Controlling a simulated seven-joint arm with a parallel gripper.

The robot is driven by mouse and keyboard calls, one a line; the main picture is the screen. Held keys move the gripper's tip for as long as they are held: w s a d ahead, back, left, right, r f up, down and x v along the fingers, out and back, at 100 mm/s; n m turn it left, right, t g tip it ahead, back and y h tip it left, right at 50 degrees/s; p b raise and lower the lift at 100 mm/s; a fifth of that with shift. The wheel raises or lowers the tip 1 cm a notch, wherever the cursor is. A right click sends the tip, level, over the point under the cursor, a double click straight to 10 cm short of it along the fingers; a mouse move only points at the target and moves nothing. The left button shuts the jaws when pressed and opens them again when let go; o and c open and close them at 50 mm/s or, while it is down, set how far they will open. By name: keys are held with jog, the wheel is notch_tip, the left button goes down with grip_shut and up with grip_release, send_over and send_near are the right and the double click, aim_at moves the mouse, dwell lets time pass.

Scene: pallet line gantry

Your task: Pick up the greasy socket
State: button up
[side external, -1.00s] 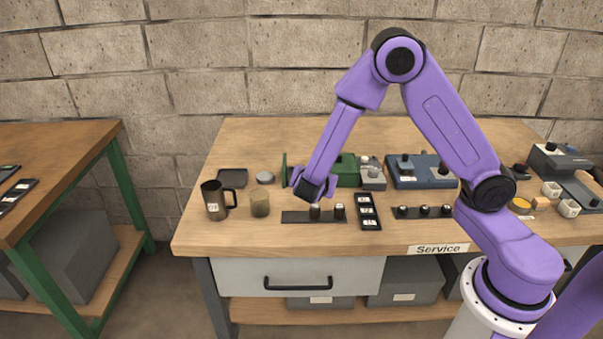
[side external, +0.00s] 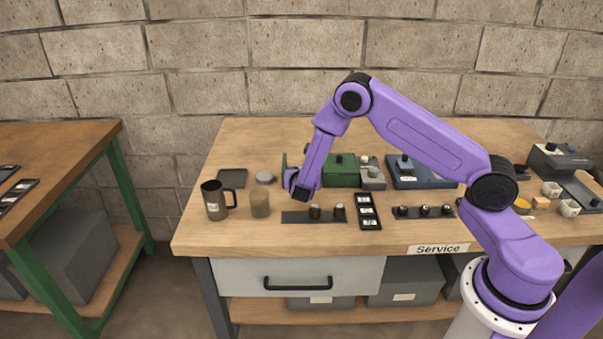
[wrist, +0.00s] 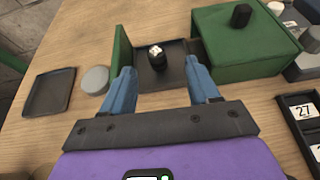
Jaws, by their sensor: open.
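A dark, short cylindrical piece with a pale marked top (wrist: 157,57), which looks like a socket, stands upright in a dark tray (wrist: 150,80) beside a green box (wrist: 247,38). My gripper (wrist: 162,84) is open and empty, its blue fingertips to either side of and short of this piece. In the side external view my gripper (side external: 298,188) is over the bench just left of the green box (side external: 342,168) and hides this piece. Two dark upright pieces (side external: 315,212) stand on a dark rail (side external: 292,217) nearer the front edge. I cannot see grease on any piece.
A green upright panel (wrist: 121,52) stands left of the tray. Left are a round grey lid (wrist: 95,79), a flat dark tray (wrist: 48,92), a mug (side external: 214,202) and a cup (side external: 260,204). A black labelled tray (side external: 368,211) lies right. A blue unit (side external: 420,172) stands behind.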

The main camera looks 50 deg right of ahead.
jog(key=shift+w+a+f+x, duration=0.1)
jog(key=shift+x, duration=1.05)
jog(key=shift+w+a+f+x, duration=0.1)
jog(key=shift+x, duration=1.05)
jog(key=shift+a+f+x, duration=0.1)
jog(key=shift+a+x, duration=0.05)
jog(key=shift+x, duration=1.05)
grip_shut()
